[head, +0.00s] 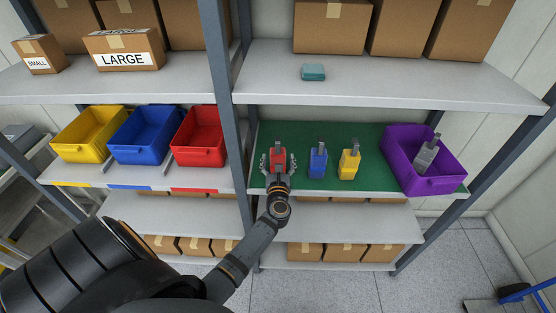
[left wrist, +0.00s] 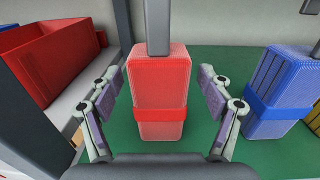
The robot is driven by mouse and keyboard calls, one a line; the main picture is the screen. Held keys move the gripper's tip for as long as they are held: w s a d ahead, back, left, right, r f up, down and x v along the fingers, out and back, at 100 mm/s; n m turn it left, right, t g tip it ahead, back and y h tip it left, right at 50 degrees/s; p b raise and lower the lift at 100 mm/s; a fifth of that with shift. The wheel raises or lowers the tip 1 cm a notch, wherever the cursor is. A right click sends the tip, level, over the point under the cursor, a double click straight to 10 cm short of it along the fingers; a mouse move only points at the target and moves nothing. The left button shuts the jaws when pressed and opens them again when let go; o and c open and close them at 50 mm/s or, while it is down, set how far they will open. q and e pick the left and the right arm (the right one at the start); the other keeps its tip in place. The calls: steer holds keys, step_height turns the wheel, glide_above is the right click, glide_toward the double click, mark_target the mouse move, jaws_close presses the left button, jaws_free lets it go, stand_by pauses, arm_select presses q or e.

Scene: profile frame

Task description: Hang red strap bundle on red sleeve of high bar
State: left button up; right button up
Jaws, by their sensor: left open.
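The red strap bundle (head: 278,155) stands upright on a green mat (head: 225,184) on the middle shelf, with a grey tab rising from its top. It fills the middle of the left wrist view (left wrist: 160,85), with a red band around its lower part. My left gripper (head: 278,162) is open, its two fingers on either side of the bundle. In the left wrist view, gaps show between the fingers and the bundle's sides. No high bar or red sleeve is seen. My right gripper is not in view.
A blue bundle (head: 317,161) and a yellow bundle (head: 349,162) stand to the right. A purple bin (head: 400,147) holds a grey bundle (head: 425,155). A grey post (head: 228,100) and a red bin (head: 198,137) are close on the left. A shelf (head: 390,88) hangs above.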

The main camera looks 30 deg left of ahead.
arm_select(q)
steer(key=shift+w+a+f, duration=0.2)
steer(key=shift+w+a, duration=0.15)
steer(key=shift+w, duration=0.1)
steer(key=shift+s+d+r, duration=0.15)
steer(key=c, duration=1.3)
